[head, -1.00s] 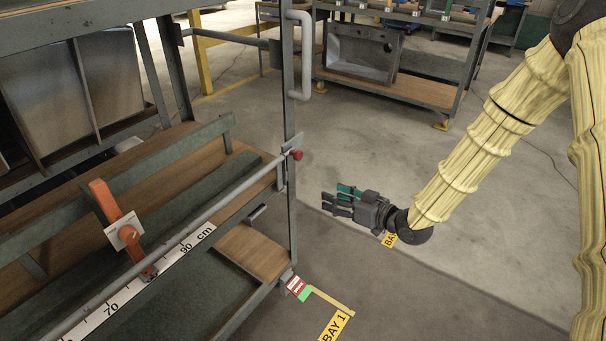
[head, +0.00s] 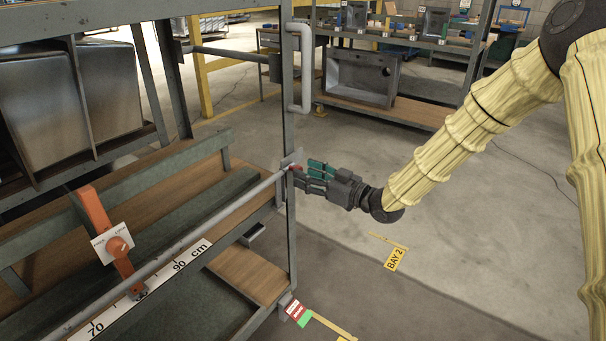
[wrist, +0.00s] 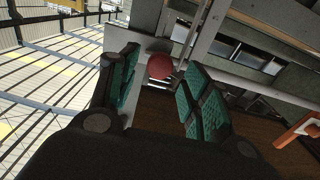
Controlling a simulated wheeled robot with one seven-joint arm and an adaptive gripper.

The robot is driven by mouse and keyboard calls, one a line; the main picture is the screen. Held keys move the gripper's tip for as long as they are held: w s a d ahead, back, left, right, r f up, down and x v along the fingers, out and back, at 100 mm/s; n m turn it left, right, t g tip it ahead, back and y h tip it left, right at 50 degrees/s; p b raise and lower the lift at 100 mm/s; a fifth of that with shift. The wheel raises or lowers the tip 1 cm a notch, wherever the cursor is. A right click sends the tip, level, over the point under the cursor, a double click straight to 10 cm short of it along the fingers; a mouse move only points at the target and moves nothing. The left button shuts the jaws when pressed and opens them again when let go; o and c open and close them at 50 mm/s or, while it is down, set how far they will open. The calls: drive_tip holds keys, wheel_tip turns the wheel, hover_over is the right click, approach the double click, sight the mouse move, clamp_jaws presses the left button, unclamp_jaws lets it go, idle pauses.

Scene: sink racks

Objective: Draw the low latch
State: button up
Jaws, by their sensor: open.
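The low latch shows as a red round knob (wrist: 160,66) on a grey plate (head: 291,160) at the rack's front post, at the end of the long grey rail (head: 190,240). In the head view the knob is mostly hidden by my fingertips. My gripper (head: 308,175) is at the knob, coming from the right. In the wrist view my gripper (wrist: 158,85) is open, with green-padded fingers on either side, and the knob sits between them toward the fingertips. I cannot tell whether either finger touches it.
An orange lever with a white tag (head: 116,245) stands on the rail to the left. A ruler strip (head: 150,295) lies along the shelf edge. A grey handle (head: 306,70) is higher on the post (head: 289,235).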

drive_tip(key=shift+x, duration=1.2)
clamp_jaws()
